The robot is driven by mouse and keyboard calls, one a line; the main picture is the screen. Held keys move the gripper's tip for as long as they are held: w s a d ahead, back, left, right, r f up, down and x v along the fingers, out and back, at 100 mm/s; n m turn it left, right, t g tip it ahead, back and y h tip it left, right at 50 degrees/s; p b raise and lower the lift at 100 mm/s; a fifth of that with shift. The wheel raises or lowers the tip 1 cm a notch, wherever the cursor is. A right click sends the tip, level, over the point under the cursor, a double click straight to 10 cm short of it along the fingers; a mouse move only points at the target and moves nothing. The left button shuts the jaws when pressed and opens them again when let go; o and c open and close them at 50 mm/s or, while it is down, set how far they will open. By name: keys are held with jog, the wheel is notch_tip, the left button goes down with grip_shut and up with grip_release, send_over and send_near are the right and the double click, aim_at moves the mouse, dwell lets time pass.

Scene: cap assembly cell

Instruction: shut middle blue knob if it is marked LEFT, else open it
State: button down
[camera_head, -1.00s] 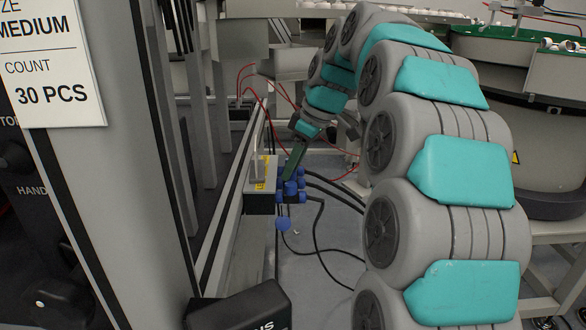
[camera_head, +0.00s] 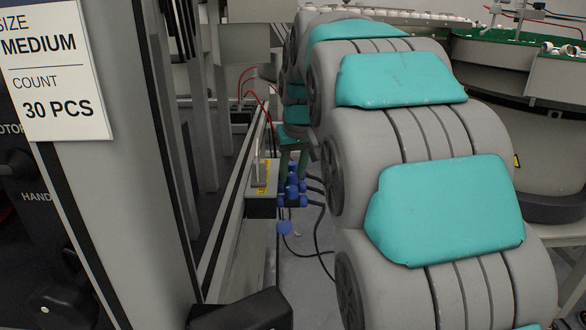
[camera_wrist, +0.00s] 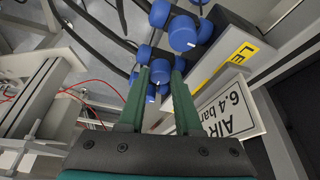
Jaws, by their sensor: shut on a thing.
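A grey valve block (camera_head: 261,207) with several blue knobs (camera_head: 292,189) is fixed to the machine's side rail. My gripper (camera_head: 292,172) reaches down to the knobs from behind. In the wrist view, the green fingers of my gripper (camera_wrist: 161,73) are shut on a blue knob (camera_wrist: 160,68), one finger on each side. Another blue knob (camera_wrist: 182,34) sits just above it, with more beyond. A yellow label (camera_wrist: 243,52) on the block shows the letters "LE"; the rest is not readable.
A white sign (camera_wrist: 232,108) reading "AIR 6.4 bar" is beside the block. Black hoses (camera_head: 316,240) run from the knobs, and red hoses (camera_head: 250,85) hang behind. A grey post (camera_head: 125,200) stands at left, a round feeder bowl (camera_head: 530,130) at right.

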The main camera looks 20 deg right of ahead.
jog(key=shift+m+h, duration=0.3)
jog(key=shift+m, duration=0.3)
jog(key=c, duration=0.6)
grip_release()
jog(key=shift+s+r+p, duration=0.1)
jog(key=shift+r+p, duration=0.2)
jog(key=shift+r, duration=0.25)
jog(key=p+v, duration=0.2)
jog(key=v, duration=0.4)
jog(key=shift+s+r, duration=0.3)
jog(key=shift+r, duration=0.05)
